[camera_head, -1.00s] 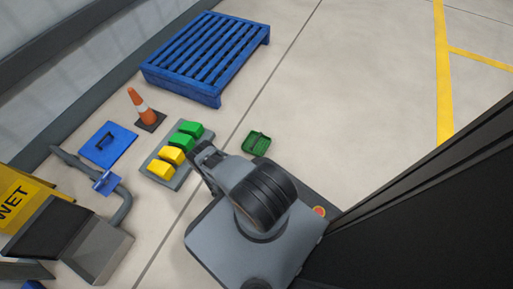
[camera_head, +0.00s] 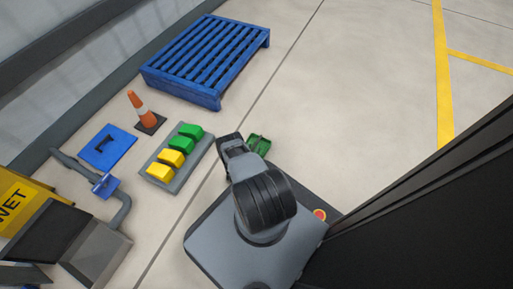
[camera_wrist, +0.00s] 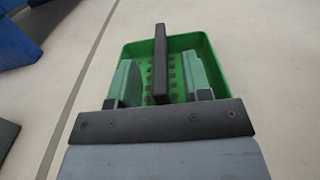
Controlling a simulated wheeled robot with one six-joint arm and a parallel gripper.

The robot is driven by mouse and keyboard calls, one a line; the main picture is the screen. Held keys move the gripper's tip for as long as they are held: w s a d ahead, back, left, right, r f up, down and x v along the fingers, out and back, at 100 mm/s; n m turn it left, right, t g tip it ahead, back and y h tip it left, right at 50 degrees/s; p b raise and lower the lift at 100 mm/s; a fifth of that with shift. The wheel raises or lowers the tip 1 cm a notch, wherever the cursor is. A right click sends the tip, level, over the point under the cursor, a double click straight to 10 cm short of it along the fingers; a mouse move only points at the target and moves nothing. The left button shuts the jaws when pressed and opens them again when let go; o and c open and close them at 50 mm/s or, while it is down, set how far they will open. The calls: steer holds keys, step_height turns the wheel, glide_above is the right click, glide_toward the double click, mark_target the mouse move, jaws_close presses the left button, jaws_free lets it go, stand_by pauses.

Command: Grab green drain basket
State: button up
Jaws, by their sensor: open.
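The green drain basket (camera_head: 260,144) is on the floor just beyond my arm in the head view, partly hidden by it. In the wrist view the basket (camera_wrist: 134,48) is open-topped, with dark slots in its bottom. A dark upright bar, which looks like its handle, runs over its middle. My gripper (camera_wrist: 162,78) is open in the wrist view. Its two grey-green fingers stand apart over the basket, one on each side of the dark bar. I cannot tell whether the fingertips touch anything.
A grey tray (camera_head: 181,185) with green and yellow blocks lies left of my arm. A traffic cone (camera_head: 143,108), a blue plate (camera_head: 107,147) and a blue pallet (camera_head: 205,58) are farther off. The floor right of the basket is clear.

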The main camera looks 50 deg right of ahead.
steer(key=shift+x, duration=0.8)
jaws_close()
